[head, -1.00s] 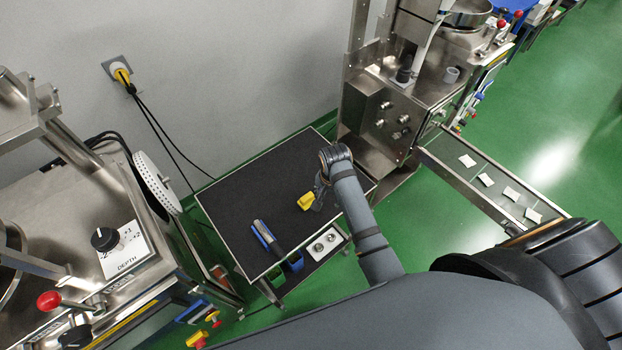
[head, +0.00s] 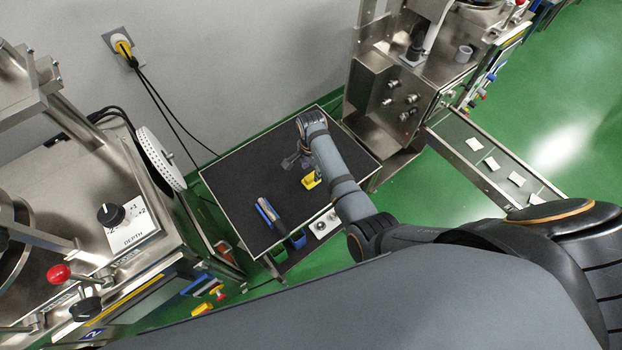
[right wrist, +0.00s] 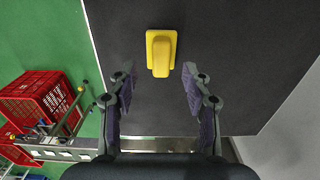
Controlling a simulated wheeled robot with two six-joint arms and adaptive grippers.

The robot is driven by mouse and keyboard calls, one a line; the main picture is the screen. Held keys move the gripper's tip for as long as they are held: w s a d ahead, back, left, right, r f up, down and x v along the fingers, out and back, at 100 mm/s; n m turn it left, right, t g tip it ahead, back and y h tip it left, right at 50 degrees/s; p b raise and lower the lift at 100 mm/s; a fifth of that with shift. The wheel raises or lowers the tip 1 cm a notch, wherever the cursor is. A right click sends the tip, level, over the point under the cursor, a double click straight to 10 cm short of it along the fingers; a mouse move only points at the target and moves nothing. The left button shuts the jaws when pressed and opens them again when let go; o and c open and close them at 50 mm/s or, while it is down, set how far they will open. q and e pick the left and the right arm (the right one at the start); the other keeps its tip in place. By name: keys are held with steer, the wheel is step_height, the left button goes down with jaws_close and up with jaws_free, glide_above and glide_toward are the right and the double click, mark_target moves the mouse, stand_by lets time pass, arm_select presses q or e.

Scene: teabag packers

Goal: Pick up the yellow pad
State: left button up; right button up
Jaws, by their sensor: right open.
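The yellow pad (head: 311,181) lies on the dark top of a small table. It has a flat base with a raised block, seen from above in the right wrist view (right wrist: 161,54). My right gripper (head: 296,161) is just up and left of the pad in the head view, partly hidden by its own wrist. In the right wrist view my right gripper (right wrist: 158,84) is open and empty, its fingers spread wide. The pad lies beyond the fingertips, roughly centred between them and not touched. My left gripper is not in view.
A blue-and-grey tool (head: 270,214) lies left of the pad on the table (head: 240,170). Steel machines stand left (head: 60,190) and right (head: 385,105). A conveyor (head: 463,160) carries several white packets. Red crates (right wrist: 40,98) show in the right wrist view. The table's centre is clear.

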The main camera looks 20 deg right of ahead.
mark_target(311, 176)
step_height(311, 176, down, 5)
steer(key=shift+w+f+b, duration=0.1)
steer(key=shift+f+b, duration=0.05)
steer(key=shift+b, duration=0.85)
jaws_close()
